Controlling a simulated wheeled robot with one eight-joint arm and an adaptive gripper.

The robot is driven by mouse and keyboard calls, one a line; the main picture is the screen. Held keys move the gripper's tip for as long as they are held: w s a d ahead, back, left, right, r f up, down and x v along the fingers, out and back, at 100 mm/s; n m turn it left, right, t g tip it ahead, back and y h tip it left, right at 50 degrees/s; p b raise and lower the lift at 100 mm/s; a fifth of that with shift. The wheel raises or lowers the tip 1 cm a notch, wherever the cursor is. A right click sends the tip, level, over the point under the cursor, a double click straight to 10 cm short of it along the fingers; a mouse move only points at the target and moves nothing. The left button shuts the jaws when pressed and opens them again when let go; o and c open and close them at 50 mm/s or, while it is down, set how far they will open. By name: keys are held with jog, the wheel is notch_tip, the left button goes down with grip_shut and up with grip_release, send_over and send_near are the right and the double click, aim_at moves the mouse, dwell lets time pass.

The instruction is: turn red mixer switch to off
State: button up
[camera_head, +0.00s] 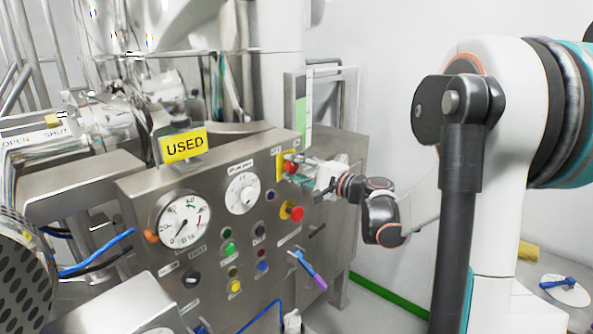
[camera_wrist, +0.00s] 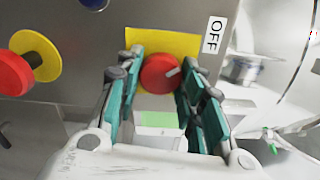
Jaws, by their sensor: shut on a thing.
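The red mixer switch (camera_wrist: 158,74) is a round red knob on a yellow plate (camera_wrist: 187,46), and a white OFF label (camera_wrist: 213,36) is beside it in the wrist view. In the head view the red switch (camera_head: 291,168) is at the upper right of the steel panel. My gripper (camera_wrist: 160,82) has a teal-padded finger on each side of the knob and is shut on it. In the head view my gripper (camera_head: 318,176) reaches the panel from the right. The fingers hide the sides of the knob, and I cannot tell its exact setting.
A red emergency button (camera_head: 295,213) on a yellow ring sits below the switch, close to my gripper. The panel (camera_head: 150,190) also carries two dials, coloured buttons and a purple-handled tool (camera_head: 312,275). A yellow USED sign (camera_head: 184,145) stands on top. A white wall is behind.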

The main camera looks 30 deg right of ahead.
jog(key=shift+n, duration=0.7)
jog(key=o, duration=1.1)
jog(key=shift+c, duration=0.2)
jog(key=shift+s, duration=0.1)
jog(key=v, duration=1.2)
